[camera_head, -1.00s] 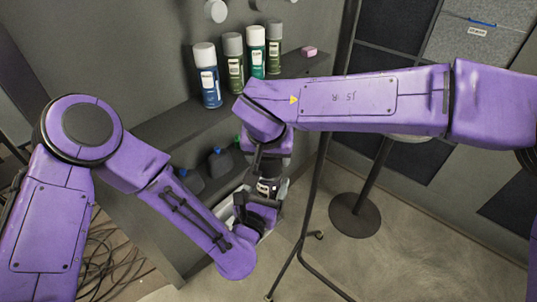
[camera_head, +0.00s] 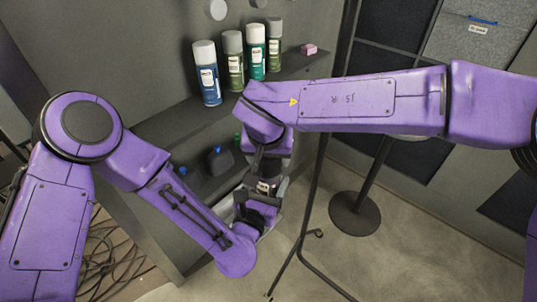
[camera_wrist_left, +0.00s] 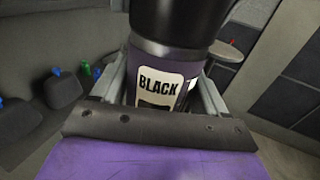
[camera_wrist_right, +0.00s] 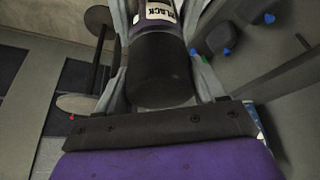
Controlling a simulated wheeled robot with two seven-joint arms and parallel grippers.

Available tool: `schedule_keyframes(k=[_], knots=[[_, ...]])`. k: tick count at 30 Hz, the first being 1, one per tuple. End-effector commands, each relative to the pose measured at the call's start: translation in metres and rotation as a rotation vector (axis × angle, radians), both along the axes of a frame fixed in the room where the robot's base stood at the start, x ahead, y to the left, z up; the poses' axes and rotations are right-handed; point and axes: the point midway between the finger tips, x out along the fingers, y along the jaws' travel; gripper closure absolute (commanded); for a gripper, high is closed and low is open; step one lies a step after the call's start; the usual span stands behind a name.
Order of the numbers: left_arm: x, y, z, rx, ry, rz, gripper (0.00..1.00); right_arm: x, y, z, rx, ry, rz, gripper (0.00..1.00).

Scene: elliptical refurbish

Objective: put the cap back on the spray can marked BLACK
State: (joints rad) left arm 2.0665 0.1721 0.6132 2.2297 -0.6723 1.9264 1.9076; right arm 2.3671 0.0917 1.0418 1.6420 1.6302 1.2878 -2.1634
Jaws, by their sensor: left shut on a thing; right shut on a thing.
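The spray can marked BLACK (camera_wrist_left: 158,88) stands between the fingers of my left gripper (camera_wrist_left: 165,72), which is shut on it. Its white label also shows in the right wrist view (camera_wrist_right: 157,12) and small in the head view (camera_head: 266,187). The black cap (camera_wrist_right: 160,70) is between the fingers of my right gripper (camera_wrist_right: 162,45), shut on it. In the left wrist view the cap (camera_wrist_left: 180,18) is in line with the can's top and meets its dark collar. I cannot tell whether it is fully seated. In the head view my right gripper (camera_head: 268,165) is directly above my left gripper (camera_head: 255,208).
Several capped spray cans, among them a blue one (camera_head: 208,85) and a teal one (camera_head: 256,58), stand on the dark shelf (camera_head: 180,122) behind. A pink block (camera_head: 309,49) lies there too. A thin black stand (camera_head: 312,200) and a round-based pole (camera_head: 355,213) are at right.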

Motion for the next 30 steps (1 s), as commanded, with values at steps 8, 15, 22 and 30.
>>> schedule_keyframes(k=[8,15,22,30], knots=[[0.0003,-0.0002,0.0008,0.0,-0.002,0.0,0.69,-0.0001,0.0,-0.0035,0.0,0.001,0.001,0.55],[0.0002,-0.0003,0.0008,-0.001,-0.002,0.0,0.69,-0.0001,0.0,-0.0039,-0.001,0.001,0.001,0.01],[0.0003,-0.0002,0.0008,-0.001,-0.002,0.0,0.69,0.0,-0.0001,-0.0039,-0.001,0.0,0.0,0.0],[0.0003,-0.0002,0.0008,-0.001,-0.002,0.0,0.69,0.0001,-0.0001,-0.0039,-0.001,0.0,0.0,0.0]])
